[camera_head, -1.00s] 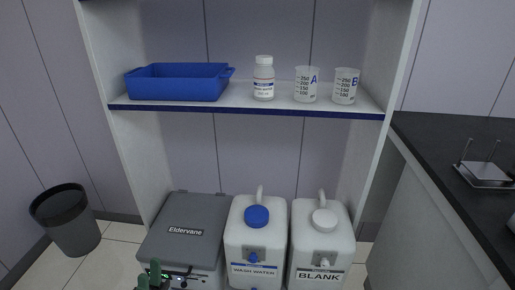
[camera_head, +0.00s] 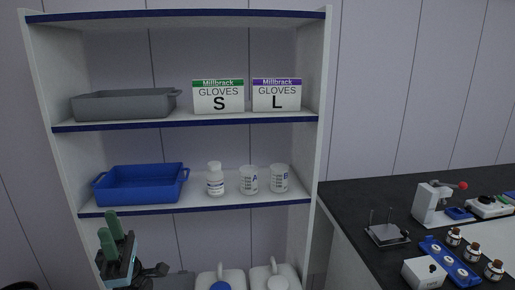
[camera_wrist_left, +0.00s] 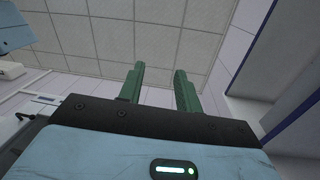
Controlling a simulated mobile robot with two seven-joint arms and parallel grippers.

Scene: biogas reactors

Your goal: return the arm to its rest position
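My left gripper (camera_head: 110,227) shows at the lower left of the head view, with its green fingers pointing up in front of the shelf unit. In the left wrist view the two green fingers (camera_wrist_left: 160,88) stand apart with nothing between them, so it is open and empty. Behind them that view shows the ceiling. My right gripper is in neither view.
The shelf unit (camera_head: 180,125) holds a grey tray (camera_head: 125,104), glove boxes (camera_head: 218,98), a blue tray (camera_head: 140,185), a bottle (camera_head: 215,180) and two beakers (camera_head: 249,181). White canisters (camera_head: 270,277) stand below. A dark counter (camera_head: 345,205) with instruments is at right.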

